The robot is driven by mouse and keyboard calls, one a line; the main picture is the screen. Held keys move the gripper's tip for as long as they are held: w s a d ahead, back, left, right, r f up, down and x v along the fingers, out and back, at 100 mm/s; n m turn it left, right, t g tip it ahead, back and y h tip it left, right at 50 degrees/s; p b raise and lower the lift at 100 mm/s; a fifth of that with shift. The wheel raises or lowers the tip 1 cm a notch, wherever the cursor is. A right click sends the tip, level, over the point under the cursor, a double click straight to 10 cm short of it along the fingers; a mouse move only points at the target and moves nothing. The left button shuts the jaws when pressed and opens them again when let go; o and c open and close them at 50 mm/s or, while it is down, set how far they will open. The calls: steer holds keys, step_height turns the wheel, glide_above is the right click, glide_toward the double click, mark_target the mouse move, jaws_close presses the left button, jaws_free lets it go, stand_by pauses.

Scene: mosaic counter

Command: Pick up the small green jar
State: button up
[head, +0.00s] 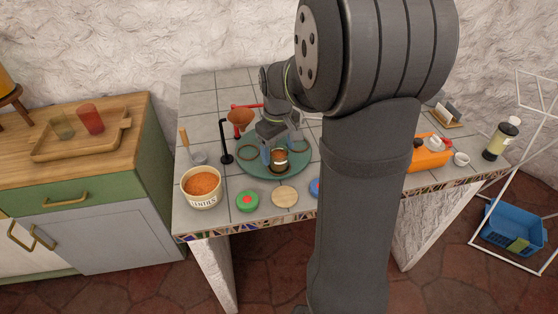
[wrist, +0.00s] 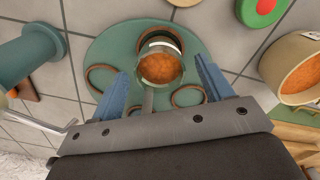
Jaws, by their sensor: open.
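A small jar with orange contents, a greyish rim and a pale band on its side stands upright on a round teal tray (wrist: 105,48). The jar shows in the wrist view (wrist: 161,68) and the head view (head: 279,156); its green colour is hard to make out. My gripper (wrist: 161,78) is open, its blue fingers on either side of the jar, with visible gaps. In the head view my gripper (head: 281,152) is low over the tray (head: 253,163). A grey strip lies between the jar and the gripper's base.
Brown rings lie on the tray around the jar. A bowl of orange grains (head: 201,187), a green disc with a red centre (head: 247,201) and a wooden disc (head: 285,196) stand at the front. A black stand (head: 226,145) is left of the tray. An orange box (head: 430,157) is farther right.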

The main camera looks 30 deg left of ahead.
step_height(320, 180, down, 2)
steer(key=shift+f, duration=0.1)
steer(key=c, duration=1.2)
steer(key=shift+o, duration=0.2)
